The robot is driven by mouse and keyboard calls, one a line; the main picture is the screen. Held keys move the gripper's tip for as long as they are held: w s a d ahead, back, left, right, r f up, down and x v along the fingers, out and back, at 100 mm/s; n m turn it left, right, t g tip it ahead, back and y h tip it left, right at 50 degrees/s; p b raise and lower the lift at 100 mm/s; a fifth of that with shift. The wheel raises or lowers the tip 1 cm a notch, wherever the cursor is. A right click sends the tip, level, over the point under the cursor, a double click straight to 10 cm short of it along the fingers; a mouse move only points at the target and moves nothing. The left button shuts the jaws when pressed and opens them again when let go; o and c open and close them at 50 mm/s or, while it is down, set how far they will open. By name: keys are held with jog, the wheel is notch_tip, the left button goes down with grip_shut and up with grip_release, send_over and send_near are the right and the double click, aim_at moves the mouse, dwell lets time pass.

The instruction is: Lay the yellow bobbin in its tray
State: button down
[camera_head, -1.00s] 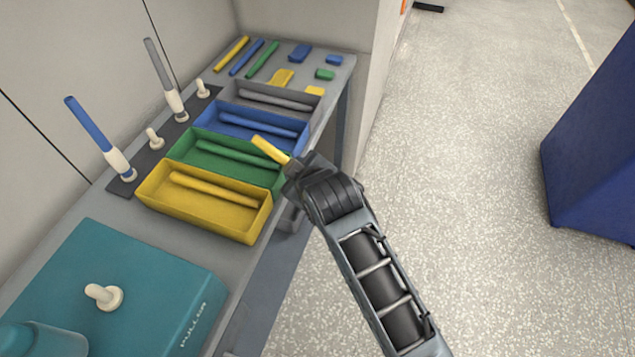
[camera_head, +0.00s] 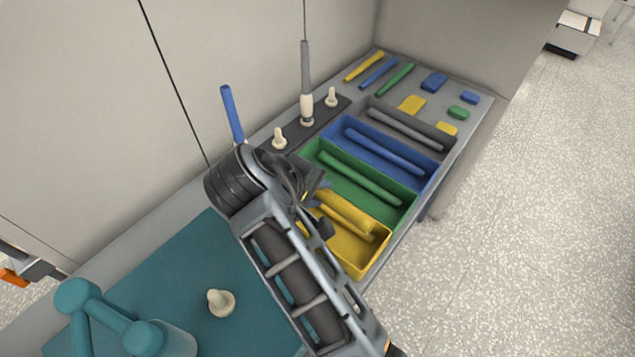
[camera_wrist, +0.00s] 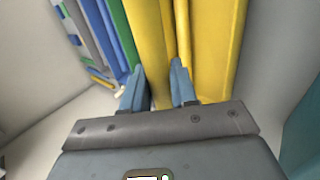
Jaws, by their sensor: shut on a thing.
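My gripper (camera_head: 316,198) is at the yellow tray (camera_head: 346,254), mostly hidden behind my own arm in the head view.
Behind the yellow tray are the green tray (camera_head: 398,217), blue tray (camera_head: 429,178) and grey tray (camera_head: 452,142), each with a bobbin. A dark strip with pegs and a grey rod (camera_head: 305,75) stands left. Loose pieces lie at the back.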

jog(key=shift+a+f, duration=0.1)
jog(key=shift+a, duration=0.15)
jog(key=shift+s+f, duration=0.1)
jog(key=shift+f, duration=0.45)
jog(key=shift+f+b, duration=0.9)
jog(key=shift+f, duration=0.85)
jog(key=c, duration=0.8)
grip_release()
